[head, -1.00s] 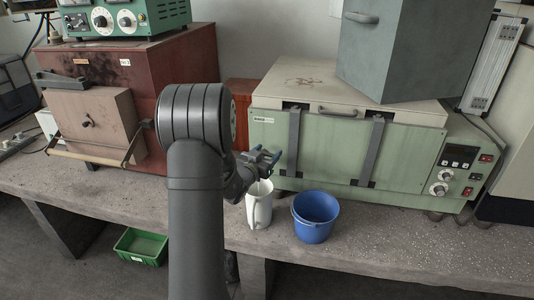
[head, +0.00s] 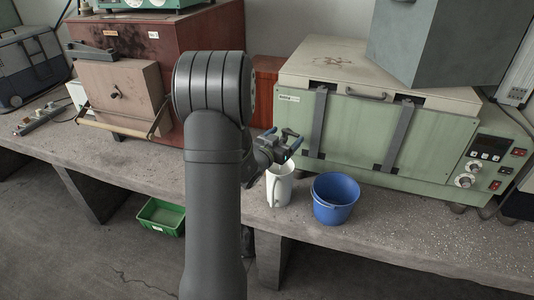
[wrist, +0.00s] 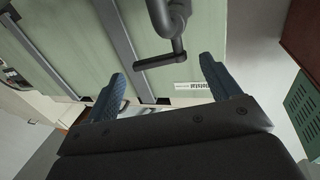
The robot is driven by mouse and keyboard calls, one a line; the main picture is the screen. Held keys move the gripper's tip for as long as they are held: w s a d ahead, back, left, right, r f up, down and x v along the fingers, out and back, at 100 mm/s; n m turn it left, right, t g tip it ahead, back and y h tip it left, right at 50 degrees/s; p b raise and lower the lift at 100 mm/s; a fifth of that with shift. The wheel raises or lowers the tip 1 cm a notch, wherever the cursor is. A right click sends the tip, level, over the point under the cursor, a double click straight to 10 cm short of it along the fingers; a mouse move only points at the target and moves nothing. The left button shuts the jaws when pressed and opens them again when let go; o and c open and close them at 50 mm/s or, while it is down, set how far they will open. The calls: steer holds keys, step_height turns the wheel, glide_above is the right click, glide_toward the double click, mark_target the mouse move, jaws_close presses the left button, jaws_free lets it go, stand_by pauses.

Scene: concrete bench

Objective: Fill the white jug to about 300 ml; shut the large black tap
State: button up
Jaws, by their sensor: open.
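The white jug (head: 278,188) stands upright on the bench edge, left of the blue bucket. Its water level and any marks cannot be read. My gripper (head: 283,143) is above the jug in the head view, with its blue fingers apart. In the wrist view my gripper (wrist: 165,85) is open and empty. The dark tap (wrist: 168,18) comes in from the top there, and its bar-shaped lever (wrist: 160,61) lies across the space beyond the fingertips, apparently untouched. In the head view the tap is hard to separate from my gripper. Whether water runs cannot be told.
The blue bucket (head: 335,197) stands right of the jug. A green oven (head: 375,125) is close behind, and a red-brown cabinet (head: 200,50) stands left. A green crate (head: 161,216) is on the floor. The concrete bench (head: 420,232) is clear at front right.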

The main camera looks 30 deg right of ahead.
steer(key=v, duration=1.3)
steer(key=shift+s+a, duration=0.2)
steer(key=shift+a, duration=0.05)
steer(key=shift+d, duration=0.1)
stand_by(6.1)
